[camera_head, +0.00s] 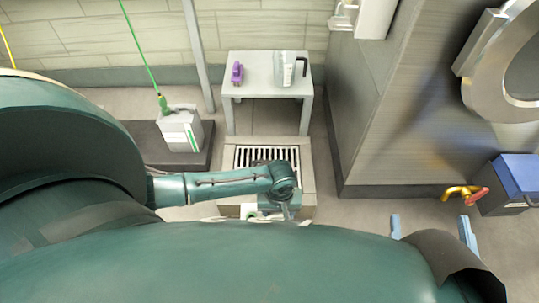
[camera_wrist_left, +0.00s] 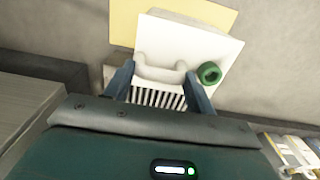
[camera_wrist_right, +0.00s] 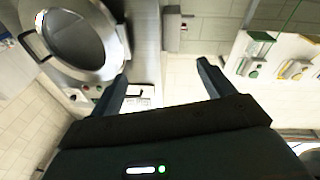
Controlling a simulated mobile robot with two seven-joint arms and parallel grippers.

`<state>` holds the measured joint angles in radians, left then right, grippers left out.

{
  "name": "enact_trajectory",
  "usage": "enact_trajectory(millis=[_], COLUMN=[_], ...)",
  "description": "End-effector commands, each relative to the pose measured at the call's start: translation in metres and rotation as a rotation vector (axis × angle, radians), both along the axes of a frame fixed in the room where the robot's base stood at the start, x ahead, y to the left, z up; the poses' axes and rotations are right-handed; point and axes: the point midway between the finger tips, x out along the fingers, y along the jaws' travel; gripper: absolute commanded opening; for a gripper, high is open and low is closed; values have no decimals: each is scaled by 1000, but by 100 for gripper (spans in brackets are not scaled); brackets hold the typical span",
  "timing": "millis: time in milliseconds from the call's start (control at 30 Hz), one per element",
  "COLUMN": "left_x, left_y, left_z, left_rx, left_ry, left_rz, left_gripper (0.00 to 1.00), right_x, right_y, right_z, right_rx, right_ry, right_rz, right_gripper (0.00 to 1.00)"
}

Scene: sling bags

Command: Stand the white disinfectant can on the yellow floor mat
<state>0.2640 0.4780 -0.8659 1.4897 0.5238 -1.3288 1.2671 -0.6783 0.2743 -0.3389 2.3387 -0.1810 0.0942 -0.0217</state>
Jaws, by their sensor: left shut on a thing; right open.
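The white disinfectant can (camera_wrist_left: 215,48) has a moulded handle and a green cap (camera_wrist_left: 209,73). My left gripper (camera_wrist_left: 158,85) is shut on its handle, with one finger at each side. The yellow floor mat (camera_wrist_left: 123,25) shows beyond the can in the left wrist view, partly covered by it. I cannot tell whether the can touches the mat. In the head view my left gripper (camera_head: 280,207) is over the floor grate, and my own body hides most of the can and the mat. My right gripper (camera_head: 432,232) is open and empty at the right.
A floor drain grate (camera_head: 265,154) lies before a small grey table (camera_head: 270,100) bearing a purple item (camera_head: 237,73) and a clear jug (camera_head: 287,70). A grey-white canister (camera_head: 180,130) stands on a dark slab at left. A blue-lidded box (camera_head: 512,180) is at right.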

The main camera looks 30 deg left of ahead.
Motion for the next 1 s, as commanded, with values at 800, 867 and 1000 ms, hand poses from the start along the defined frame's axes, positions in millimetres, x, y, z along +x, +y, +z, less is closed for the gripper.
enact_trajectory(millis=[800, 867, 1000], left_x=[0, 0, 0], left_y=[0, 0, 0], left_z=[-89, -89, -92], left_rx=[-1, -1, 0], left_ry=[1, 1, 1], left_rz=[-3, -2, -1], left_gripper=[9, 9, 9], right_x=[5, 5, 5], right_y=[11, 11, 11], right_z=[8, 8, 7], right_rx=[154, 153, 153], right_ry=[-23, -26, -27], right_rz=[67, 68, 69], right_gripper=[81, 81, 81])
